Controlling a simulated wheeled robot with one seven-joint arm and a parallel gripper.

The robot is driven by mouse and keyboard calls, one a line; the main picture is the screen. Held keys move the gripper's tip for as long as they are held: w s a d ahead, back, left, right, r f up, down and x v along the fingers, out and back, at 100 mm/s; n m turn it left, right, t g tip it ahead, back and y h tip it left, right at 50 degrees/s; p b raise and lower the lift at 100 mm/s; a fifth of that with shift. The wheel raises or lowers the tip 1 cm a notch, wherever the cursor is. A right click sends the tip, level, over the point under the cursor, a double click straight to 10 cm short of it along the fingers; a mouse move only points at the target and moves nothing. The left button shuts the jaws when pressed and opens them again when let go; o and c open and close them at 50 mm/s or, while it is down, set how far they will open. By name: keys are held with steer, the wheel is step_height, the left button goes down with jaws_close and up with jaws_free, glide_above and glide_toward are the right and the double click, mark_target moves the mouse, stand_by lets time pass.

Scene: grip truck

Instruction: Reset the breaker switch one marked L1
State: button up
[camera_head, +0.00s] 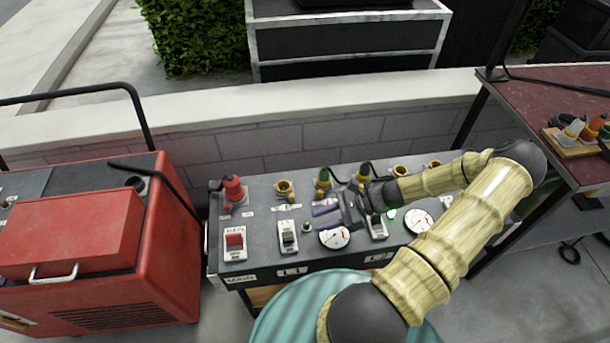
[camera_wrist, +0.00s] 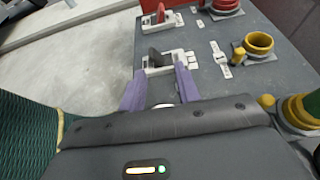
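The breaker panel (camera_head: 262,205) is a grey sloping console. A white-based switch with a dark lever (camera_head: 288,236) sits left of centre on it, above a small tag (camera_head: 292,271) that seems to read L1. My gripper (camera_head: 321,208) is to the right of this switch, with its purple fingers pointing left toward it. In the wrist view the fingers are apart and empty, and the same dark-lever switch (camera_wrist: 156,57) shows just beyond and between the fingertips. I cannot tell whether they touch it. A similar switch (camera_head: 377,226) is farther right, beside my wrist.
A red main switch (camera_head: 235,241) is left of the dark-lever switch. A red connector (camera_head: 233,189) and yellow sockets (camera_head: 284,188) line the back of the panel. Dial gauges (camera_head: 334,237) sit near the front. A red generator (camera_head: 90,240) stands left; a dark red table (camera_head: 550,95) stands right.

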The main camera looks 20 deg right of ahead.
steer(key=v, duration=0.4)
steer(key=shift+s+d+r, duration=0.15)
steer(key=shift+d+r, duration=0.05)
steer(key=shift+d, duration=0.1)
steer(key=a+r+n+g+h+p, duration=0.1)
steer(key=a+r+n+h+p, duration=0.3)
steer(key=r+n, duration=0.4)
steer(key=a+r+n+g+h+p, duration=0.2)
steer(key=a+r+n+h+p, duration=0.2)
steer(key=r, duration=1)
steer(key=shift+s+a+r+n+h, duration=0.15)
steer(key=shift+s+a+n+h, duration=0.15)
steer(key=shift+a+n+h, duration=1.6)
steer(key=shift+d+n+h, duration=0.3)
steer(key=shift+d+n, duration=0.3)
steer(key=shift+n, duration=0.2)
steer(key=a+r+n+t+p, duration=0.2)
steer(key=a+r+n, duration=0.1)
steer(key=r, duration=0.3)
steer(key=shift+s+a+r+n+h, duration=0.25)
steer(key=shift+s+n+h, duration=0.05)
steer(key=shift+s, duration=0.1)
